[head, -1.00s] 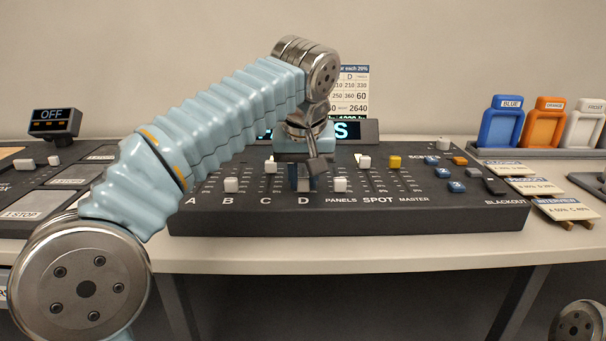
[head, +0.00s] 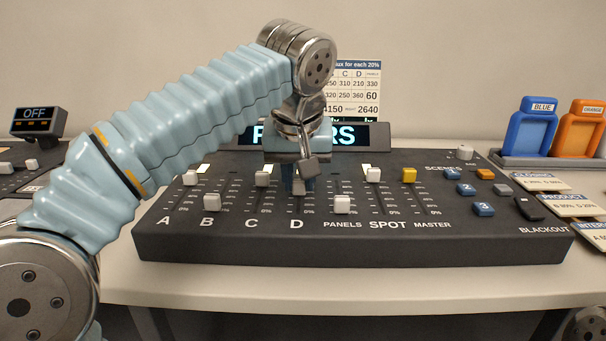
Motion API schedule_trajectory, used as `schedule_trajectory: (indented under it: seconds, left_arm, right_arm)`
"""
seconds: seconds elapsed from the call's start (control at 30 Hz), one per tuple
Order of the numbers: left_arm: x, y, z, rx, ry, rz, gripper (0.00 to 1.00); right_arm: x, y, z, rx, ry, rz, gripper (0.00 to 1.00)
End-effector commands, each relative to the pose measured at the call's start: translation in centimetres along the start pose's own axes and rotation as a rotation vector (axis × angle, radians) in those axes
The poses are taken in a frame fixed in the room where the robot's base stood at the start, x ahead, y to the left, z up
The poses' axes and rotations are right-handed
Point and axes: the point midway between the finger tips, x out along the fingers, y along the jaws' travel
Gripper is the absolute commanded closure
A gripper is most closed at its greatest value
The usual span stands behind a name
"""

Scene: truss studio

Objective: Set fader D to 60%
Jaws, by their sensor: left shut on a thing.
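The lighting console (head: 350,246) is a dark sloped desk with faders labelled A, B, C, D, PANELS, SPOT and MASTER. My left gripper (head: 302,186) comes down over the slot of fader D, above its letter D (head: 296,224). It is shut on fader D's cap, which the fingers hide. The fingertips sit about midway up the slot, a little lower than the white cap of fader C (head: 263,179) and higher than the white cap of PANELS (head: 342,204). The exact percentage at D cannot be read. My right gripper is out of view.
White caps of fader A (head: 190,178), fader B (head: 212,203) and SPOT (head: 373,174) and the yellow MASTER cap (head: 409,174) stand nearby. A display (head: 360,135) and a lux chart (head: 357,88) are behind. Blue scene buttons (head: 484,209) and BLACKOUT (head: 530,208) are right.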

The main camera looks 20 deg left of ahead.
Motion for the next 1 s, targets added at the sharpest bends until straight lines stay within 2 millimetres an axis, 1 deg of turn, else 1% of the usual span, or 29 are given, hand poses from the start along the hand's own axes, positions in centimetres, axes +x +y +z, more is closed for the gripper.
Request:
schedule_trajectory:
  seconds: [0.13,0.17,0.3,0.57,0.67,0.77,0.93,1.0]
  left_arm:
    - [-0.1,0.0,0.0,0.0,0.002,0.001,1.0]
    - [-0.1,0.0,0.0,0.0,0.002,0.001,0.7]
    - [0.0,0.0,0.0,0.0,0.001,0.001,0.49]
    - [-0.1,0.0,0.0,0.0,0.001,0.0,0.49]
    - [-0.7,0.1,-0.1,0.001,0.002,0.001,0.49]
    - [-2.2,0.1,-0.2,0.001,0.003,0.003,0.49]
    - [-6.4,0.1,-0.2,0.001,0.004,0.005,0.49]
    - [-7.7,0.2,-0.1,0.002,0.004,0.003,0.49]
  right_arm:
    - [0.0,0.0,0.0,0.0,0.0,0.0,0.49]
    - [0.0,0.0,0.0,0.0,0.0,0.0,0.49]
    - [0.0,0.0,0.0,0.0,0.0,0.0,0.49]
    - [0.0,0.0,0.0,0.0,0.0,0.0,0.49]
    - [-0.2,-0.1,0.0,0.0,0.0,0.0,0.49]
    - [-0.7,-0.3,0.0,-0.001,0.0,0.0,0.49]
    - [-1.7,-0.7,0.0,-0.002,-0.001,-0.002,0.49]
    - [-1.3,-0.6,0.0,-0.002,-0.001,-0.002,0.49]
